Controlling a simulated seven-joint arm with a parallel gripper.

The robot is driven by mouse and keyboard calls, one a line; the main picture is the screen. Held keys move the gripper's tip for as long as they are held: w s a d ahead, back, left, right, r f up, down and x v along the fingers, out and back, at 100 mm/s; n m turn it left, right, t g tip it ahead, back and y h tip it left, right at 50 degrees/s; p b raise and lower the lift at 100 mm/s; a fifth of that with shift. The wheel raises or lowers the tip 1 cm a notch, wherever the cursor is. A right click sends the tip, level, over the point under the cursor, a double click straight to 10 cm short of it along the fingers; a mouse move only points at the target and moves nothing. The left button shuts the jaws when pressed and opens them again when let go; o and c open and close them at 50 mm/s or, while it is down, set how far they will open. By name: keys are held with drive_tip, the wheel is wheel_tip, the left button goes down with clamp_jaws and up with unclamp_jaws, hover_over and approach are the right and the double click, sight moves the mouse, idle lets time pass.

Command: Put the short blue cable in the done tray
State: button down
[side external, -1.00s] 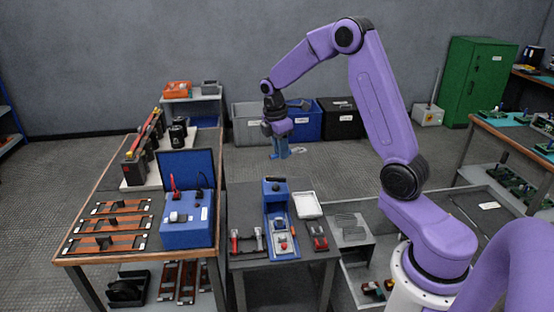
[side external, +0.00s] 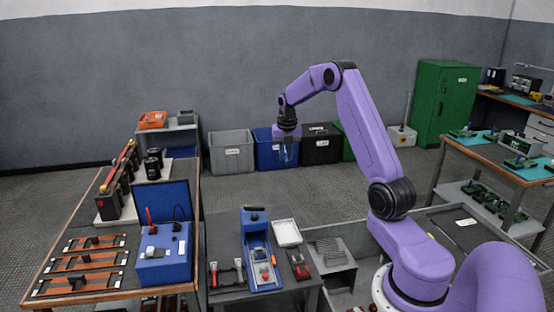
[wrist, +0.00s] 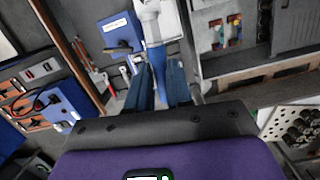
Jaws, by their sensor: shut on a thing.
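My gripper (side external: 287,157) is raised in the air above the small dark table, in front of the bins at the back. In the wrist view my gripper (wrist: 160,80) has its dark fingers closed on the short blue cable (wrist: 155,60). The cable's blue body shows between the fingers, and a pale grey end (wrist: 149,16) sticks out beyond them. A shallow white tray (side external: 286,232) lies on the small table, below the gripper in the side view. It looks empty. No label on it can be read, so I cannot tell whether it is the done tray.
A blue tester (side external: 259,264) stands left of the white tray, with a red-and-black item (side external: 298,264) below the tray. A blue case with an open lid (side external: 164,256) sits on the wooden bench. A grey rack (side external: 330,253) stands at right. Air around the gripper is clear.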

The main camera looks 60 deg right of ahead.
drive_tip(key=d+n, duration=0.1)
drive_tip(key=d, duration=0.2)
hover_over(287, 236)
drive_tip(key=f, duration=3.4)
drive_tip(key=shift+s+a, duration=0.2)
drive_tip(key=shift+s, duration=0.1)
drive_tip(key=shift+f, duration=0.65)
drive_tip(key=c, duration=0.9)
unclamp_jaws()
drive_tip(key=shift+c, duration=0.2)
wheel_tip(287, 236, up, 8)
